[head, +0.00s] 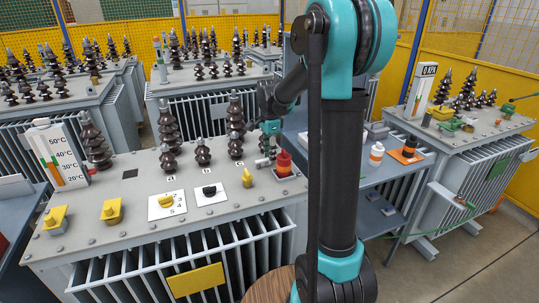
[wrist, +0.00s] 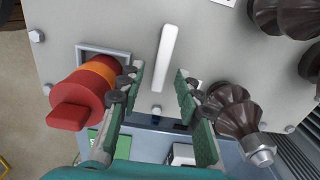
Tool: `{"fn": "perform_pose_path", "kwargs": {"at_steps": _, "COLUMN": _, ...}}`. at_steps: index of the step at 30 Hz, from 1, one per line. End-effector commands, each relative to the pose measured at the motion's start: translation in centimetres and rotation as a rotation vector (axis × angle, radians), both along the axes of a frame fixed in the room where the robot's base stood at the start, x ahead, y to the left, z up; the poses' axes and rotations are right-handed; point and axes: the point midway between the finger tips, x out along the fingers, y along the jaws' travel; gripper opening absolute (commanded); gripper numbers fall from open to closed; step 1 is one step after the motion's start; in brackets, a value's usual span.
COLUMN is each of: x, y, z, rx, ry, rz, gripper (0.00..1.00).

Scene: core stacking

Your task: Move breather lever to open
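No part carries a readable breather label. A red cylinder with an orange band and a red tab (wrist: 68,117) stands at the left in the wrist view, by a square grey frame. It shows in the head view as a red and orange piece (head: 284,164) at the right end of the near transformer top. A white bar (wrist: 166,58) lies on the grey top in the wrist view. I cannot tell which is the breather lever. My gripper (wrist: 158,82) is open and empty, its green-padded fingers apart, right of the red cylinder. It is small in the head view (head: 268,132).
Dark ribbed bushings (wrist: 236,108) stand close to the right finger. The near transformer top (head: 130,165) also bears yellow knobs, a black knob (head: 209,191) and a temperature gauge (head: 58,155).

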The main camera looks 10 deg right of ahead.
Motion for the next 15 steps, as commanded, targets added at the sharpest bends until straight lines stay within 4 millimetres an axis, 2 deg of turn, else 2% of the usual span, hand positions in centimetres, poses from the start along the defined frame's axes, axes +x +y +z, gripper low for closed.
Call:
{"fn": "perform_pose_path", "kwargs": {"at_steps": 7, "x": 0.00, "y": 0.00, "z": -0.06, "rx": 0.000, "ry": 0.000, "rz": 0.000, "gripper": 0.34}}
{"fn": "perform_pose_path", "kwargs": {"at_steps": 15, "x": 0.00, "y": 0.00, "z": -0.05, "rx": 0.000, "ry": 0.000, "rz": 0.000, "gripper": 0.01}}
